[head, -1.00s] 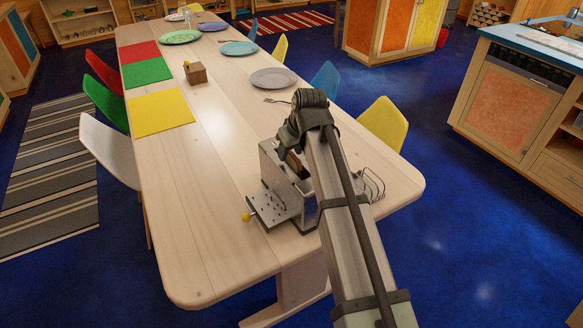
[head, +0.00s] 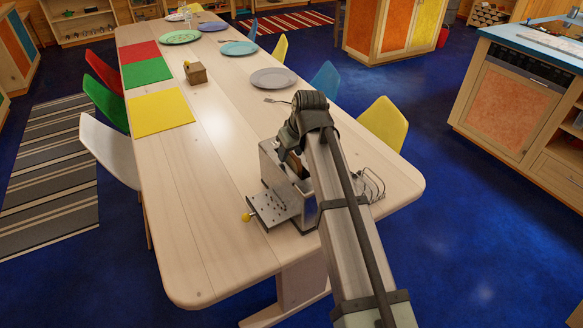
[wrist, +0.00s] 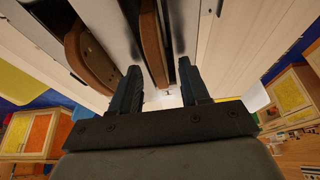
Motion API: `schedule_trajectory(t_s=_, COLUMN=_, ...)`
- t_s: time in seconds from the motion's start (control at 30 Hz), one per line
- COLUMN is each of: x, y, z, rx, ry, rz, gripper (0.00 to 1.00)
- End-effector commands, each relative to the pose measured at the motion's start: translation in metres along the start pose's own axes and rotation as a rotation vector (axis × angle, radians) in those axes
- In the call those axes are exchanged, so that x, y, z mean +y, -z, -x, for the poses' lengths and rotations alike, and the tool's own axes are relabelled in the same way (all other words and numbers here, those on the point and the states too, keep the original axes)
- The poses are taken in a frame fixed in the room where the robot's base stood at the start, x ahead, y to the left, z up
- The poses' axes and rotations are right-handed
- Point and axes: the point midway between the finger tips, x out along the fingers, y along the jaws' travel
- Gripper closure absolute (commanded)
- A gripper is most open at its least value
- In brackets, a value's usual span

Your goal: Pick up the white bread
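A metal toaster (head: 270,168) stands near the front end of the long wooden table, largely hidden behind my arm in the head view. Brown-crusted bread (head: 295,163) sticks up from its top. The wrist view shows two slices: one at the left (wrist: 92,58) and one in the middle (wrist: 152,40). I cannot tell which is the white bread. My gripper (wrist: 160,68) is open above the toaster, pointing down. Its fingers are on either side of the middle slice, with gaps showing, so it is not clamped. In the head view my arm hides the fingertips.
A perforated metal tray (head: 270,208) with a yellow knob sticks out from the toaster's front. A wire rack (head: 371,187) stands right of my arm. A grey plate (head: 273,78), fork and small wooden box (head: 196,74) lie farther back. The table's left front is clear.

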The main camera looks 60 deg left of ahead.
Motion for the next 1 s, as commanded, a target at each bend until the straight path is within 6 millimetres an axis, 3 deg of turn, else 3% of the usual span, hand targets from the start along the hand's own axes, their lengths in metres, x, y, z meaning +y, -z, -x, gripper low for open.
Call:
schedule_trajectory(t_s=0.4, x=0.000, y=0.000, z=0.000, rx=0.000, ry=0.000, rz=0.000, gripper=0.93)
schedule_trajectory(t_s=0.77, x=0.000, y=0.001, z=0.003, rx=0.000, ry=0.000, rz=0.000, gripper=0.93)
schedule_trajectory(t_s=1.0, x=0.001, y=0.013, z=0.029, rx=0.002, ry=-0.001, rz=0.000, gripper=0.93)
